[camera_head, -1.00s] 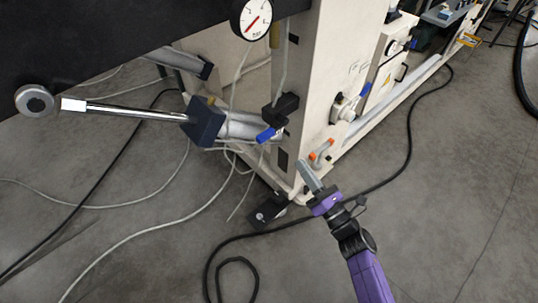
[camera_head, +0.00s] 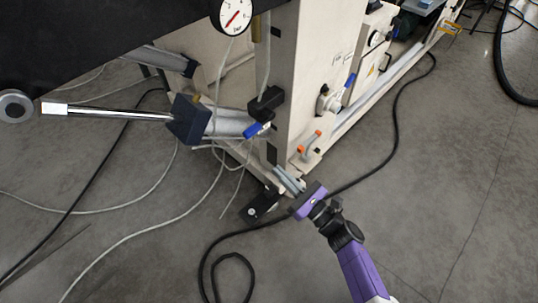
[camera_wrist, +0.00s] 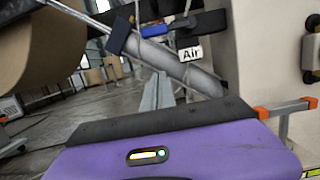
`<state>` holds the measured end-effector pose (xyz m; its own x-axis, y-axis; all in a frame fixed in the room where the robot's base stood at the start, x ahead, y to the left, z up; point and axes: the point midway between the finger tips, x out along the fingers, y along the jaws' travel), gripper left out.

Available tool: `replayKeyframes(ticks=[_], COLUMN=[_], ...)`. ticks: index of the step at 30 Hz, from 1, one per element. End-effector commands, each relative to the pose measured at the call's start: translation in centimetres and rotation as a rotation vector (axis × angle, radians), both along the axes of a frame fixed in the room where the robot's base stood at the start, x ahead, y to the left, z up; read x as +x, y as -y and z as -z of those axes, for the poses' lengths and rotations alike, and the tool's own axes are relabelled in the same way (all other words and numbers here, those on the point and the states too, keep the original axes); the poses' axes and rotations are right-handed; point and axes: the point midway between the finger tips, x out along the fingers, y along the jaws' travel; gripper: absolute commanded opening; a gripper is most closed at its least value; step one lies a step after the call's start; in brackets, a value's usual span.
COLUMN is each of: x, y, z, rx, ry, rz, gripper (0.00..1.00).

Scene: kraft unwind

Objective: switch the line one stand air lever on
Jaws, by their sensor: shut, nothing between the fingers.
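A blue lever (camera_head: 257,130) sits on a black valve (camera_head: 265,103) at the near face of the cream stand (camera_head: 310,70). In the wrist view the blue lever (camera_wrist: 155,29) lies roughly level near the top, with a white "Air" label (camera_wrist: 191,53) just below and right of it. My gripper (camera_head: 287,180) is shut and empty, low by the stand's foot, below and right of the lever and apart from it. Its grey fingers show in the wrist view (camera_wrist: 156,90), below the lever.
A grey cylinder (camera_head: 228,122) with a dark end block (camera_head: 188,120) projects left below the lever. Orange-tipped handles (camera_head: 309,143) stick out by my gripper. A second blue lever (camera_head: 350,82) is on the stand's side face. A pressure gauge (camera_head: 232,15) hangs above. Cables cross the floor.

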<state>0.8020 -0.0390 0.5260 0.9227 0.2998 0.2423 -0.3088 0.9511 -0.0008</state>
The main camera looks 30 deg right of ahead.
Motion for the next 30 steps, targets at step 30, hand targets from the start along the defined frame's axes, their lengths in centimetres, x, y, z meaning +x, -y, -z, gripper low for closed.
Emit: replayKeyframes(ticks=[30], x=[8.7], y=[-2.8], z=[-6.3], rx=[0.001], ry=[0.000], rz=[0.000], gripper=[0.00])
